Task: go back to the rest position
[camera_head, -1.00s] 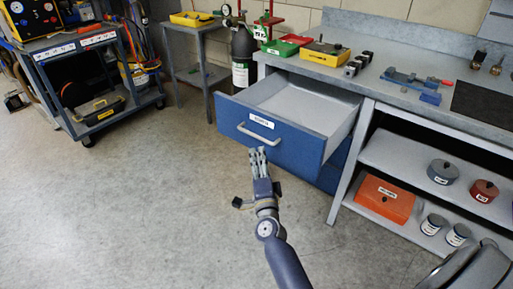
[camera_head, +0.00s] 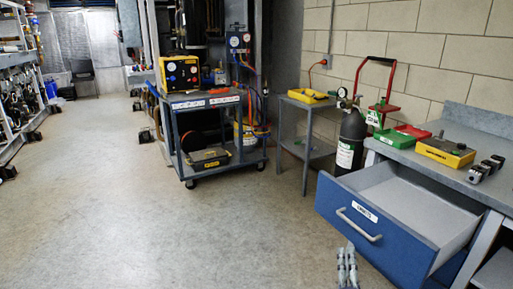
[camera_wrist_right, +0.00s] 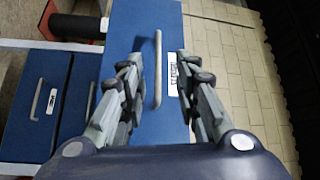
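My right gripper (camera_head: 347,267) shows at the bottom edge of the head view, just in front of the open blue drawer (camera_head: 385,241). In the right wrist view its two fingers (camera_wrist_right: 159,72) stand apart with nothing held between them. The drawer's grey handle (camera_wrist_right: 157,88) appears between the fingers, beyond them; I see no contact. The handle also shows in the head view (camera_head: 358,226). The drawer is pulled out and its visible inside is empty. My left gripper is not in view.
A workbench (camera_head: 470,140) stands at the right with a yellow case (camera_head: 445,152) on it. A gas cylinder (camera_head: 351,140), a small side table (camera_head: 308,103) and a wheeled cart (camera_head: 213,127) line the wall.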

